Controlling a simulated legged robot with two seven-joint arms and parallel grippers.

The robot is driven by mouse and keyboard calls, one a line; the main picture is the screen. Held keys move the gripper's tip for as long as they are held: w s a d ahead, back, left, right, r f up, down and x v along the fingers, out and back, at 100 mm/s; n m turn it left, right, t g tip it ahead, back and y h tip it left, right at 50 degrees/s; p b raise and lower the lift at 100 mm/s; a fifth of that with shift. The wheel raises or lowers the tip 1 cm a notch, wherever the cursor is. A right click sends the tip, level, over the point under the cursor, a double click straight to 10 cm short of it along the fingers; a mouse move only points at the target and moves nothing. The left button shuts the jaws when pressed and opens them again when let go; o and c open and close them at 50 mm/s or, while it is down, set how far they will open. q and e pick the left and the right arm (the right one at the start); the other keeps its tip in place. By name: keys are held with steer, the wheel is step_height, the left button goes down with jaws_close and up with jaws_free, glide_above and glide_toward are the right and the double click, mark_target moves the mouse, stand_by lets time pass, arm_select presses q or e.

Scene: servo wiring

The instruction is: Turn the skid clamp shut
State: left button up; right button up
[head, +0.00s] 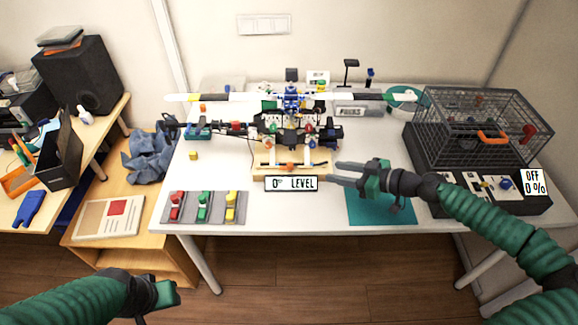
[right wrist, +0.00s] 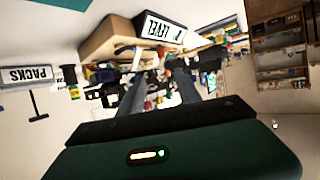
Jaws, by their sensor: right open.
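The model helicopter (head: 290,128) stands on its skids at the middle of the white table, above a plate reading "0° LEVEL" (head: 291,184). The skid clamp is too small to make out for certain; a wooden block with orange parts (head: 288,168) sits at the skids. My right gripper (head: 338,174) is open and empty, its fingers pointing left, just right of the plate. In the right wrist view the fingers (right wrist: 160,95) point toward the helicopter and the level plate (right wrist: 163,32). My left gripper (head: 155,300) is at the lower left, away from the table; its fingers are unclear.
A teal mat (head: 380,208) lies under my right gripper. A wire cage (head: 475,130) on a black base stands at the right. A grey mat with red, green and yellow items (head: 204,207) lies at the front left. The table's front middle is clear.

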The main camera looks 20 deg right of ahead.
mark_target(296, 174)
steer(key=x, duration=1.5)
steer(key=shift+a+f, duration=0.15)
jaws_close()
